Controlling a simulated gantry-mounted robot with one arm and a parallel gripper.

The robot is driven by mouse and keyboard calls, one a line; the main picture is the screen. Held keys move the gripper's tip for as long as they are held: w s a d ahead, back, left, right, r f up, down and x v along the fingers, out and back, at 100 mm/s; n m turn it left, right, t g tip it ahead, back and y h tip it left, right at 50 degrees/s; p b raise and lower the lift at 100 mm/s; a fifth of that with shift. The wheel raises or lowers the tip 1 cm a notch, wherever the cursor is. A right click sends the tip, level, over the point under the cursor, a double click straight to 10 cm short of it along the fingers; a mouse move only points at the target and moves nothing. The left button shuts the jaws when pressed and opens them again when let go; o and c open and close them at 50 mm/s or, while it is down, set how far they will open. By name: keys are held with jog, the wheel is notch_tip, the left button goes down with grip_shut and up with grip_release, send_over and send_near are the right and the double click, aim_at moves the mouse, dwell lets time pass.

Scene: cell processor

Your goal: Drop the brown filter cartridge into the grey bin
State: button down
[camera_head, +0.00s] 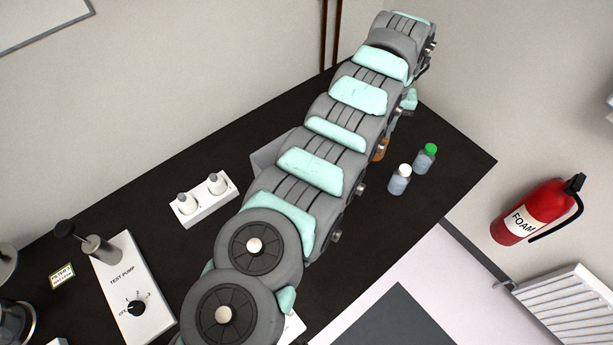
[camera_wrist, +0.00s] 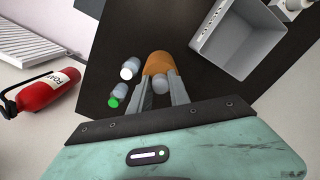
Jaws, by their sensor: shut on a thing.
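The brown filter cartridge (camera_wrist: 158,64) is at the tips of my gripper (camera_wrist: 162,82) in the wrist view, with a rounded grey end between the fingers. My gripper is shut on it. In the head view only a small orange-brown part of the cartridge (camera_head: 380,150) shows past my arm, and the gripper is hidden. The grey bin (camera_wrist: 240,66) stands to the right of the cartridge in the wrist view, open at the top, and no contents show. In the head view my arm hides most of the bin (camera_head: 266,157). The cartridge is outside the bin.
A white-capped bottle (camera_head: 399,180) and a green-capped bottle (camera_head: 425,158) stand near the cartridge. A white holder with two vials (camera_head: 203,199) and a test pump (camera_head: 130,290) stand on the dark bench. A red fire extinguisher (camera_head: 535,211) is beyond the bench.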

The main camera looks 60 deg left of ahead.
jog(key=s+a+f+n+b, duration=0.1)
jog(key=s+a+f+n, duration=0.25)
jog(key=s+a, duration=0.5)
jog(key=s+a+f+n+b, duration=0.1)
jog(key=s+a+f+n, duration=0.1)
jog(key=s+a+f, duration=0.5)
jog(key=f+b, duration=0.1)
jog(key=s+f+b, duration=0.1)
jog(key=a+f+b, duration=0.1)
jog(key=b, duration=0.1)
jog(key=shift+s+f, duration=0.25)
jog(key=shift+f, duration=0.15)
jog(key=c, duration=1.1)
grip_release()
jog(key=shift+c, duration=0.2)
